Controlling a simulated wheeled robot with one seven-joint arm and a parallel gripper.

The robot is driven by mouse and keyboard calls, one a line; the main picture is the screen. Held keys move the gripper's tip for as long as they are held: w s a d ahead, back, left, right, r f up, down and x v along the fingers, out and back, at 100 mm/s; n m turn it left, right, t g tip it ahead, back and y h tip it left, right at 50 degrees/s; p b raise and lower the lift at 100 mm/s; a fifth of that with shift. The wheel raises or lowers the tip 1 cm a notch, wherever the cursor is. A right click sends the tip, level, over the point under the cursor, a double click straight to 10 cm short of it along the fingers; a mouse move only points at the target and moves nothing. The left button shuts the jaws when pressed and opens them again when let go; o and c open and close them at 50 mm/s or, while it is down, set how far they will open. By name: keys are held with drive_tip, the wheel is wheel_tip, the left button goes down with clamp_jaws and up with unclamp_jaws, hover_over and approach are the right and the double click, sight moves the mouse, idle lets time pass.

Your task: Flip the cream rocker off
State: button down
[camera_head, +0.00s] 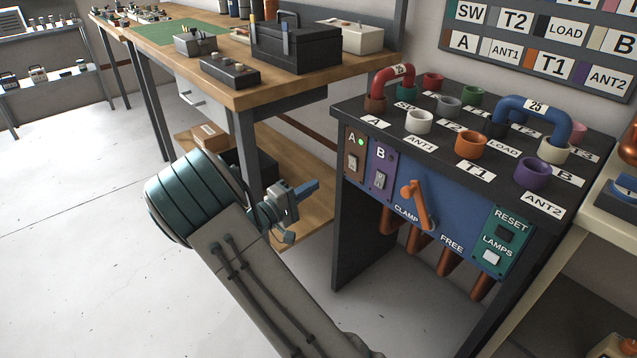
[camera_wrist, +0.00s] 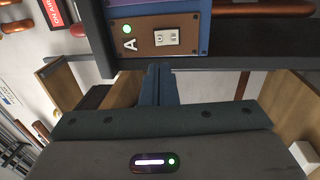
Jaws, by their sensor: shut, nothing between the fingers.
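The cream rocker (camera_head: 356,163) sits on the brown plate marked A, at the left end of the rack's front panel. A paler rocker (camera_head: 380,180) sits on the purple plate marked B, to the right. My gripper (camera_head: 312,187) is shut and empty, left of plate A and apart from it in the head view. Its fingers (camera_wrist: 160,75) point toward the rack just below plate A in the wrist view.
An orange lever (camera_head: 416,205) between CLAMP and FREE, and RESET (camera_head: 506,233) and LAMPS buttons, share the panel. Coloured sockets and cable loops cover the rack top. A wooden workbench (camera_head: 250,95) stands behind my arm. The floor at left is clear.

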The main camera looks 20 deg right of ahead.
sight(352, 160)
drive_tip(key=b+x, duration=0.2)
drive_tip(key=x, duration=1)
drive_tip(key=shift+d, duration=0.1)
drive_tip(key=shift+r, duration=0.1)
